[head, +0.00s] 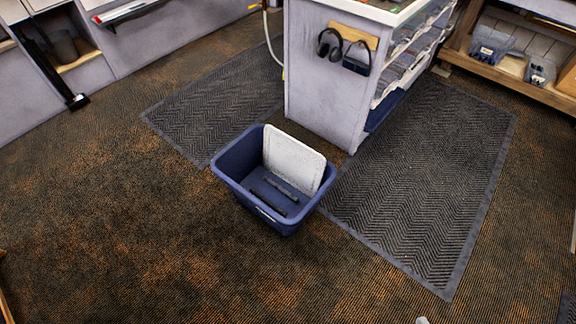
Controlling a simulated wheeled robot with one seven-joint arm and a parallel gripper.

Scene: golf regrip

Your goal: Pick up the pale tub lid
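The pale tub lid (293,162) is a white, rounded rectangular panel. It stands on edge inside a blue tub (233,181), leaning near the tub's back-right side, with its upper part above the rim. The tub sits on the carpet in the middle of the view. Two dark, bar-like items (268,203) lie in the tub in front of the lid. The lid's lower edge is hard to make out. My gripper is not in view.
A grey workbench (318,100) with ear defenders (329,44) on its end stands just behind the tub. Dark floor mats (425,170) lie to both sides of it. The carpet in front and to the left is clear. Low shelving (500,70) stands at the back right.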

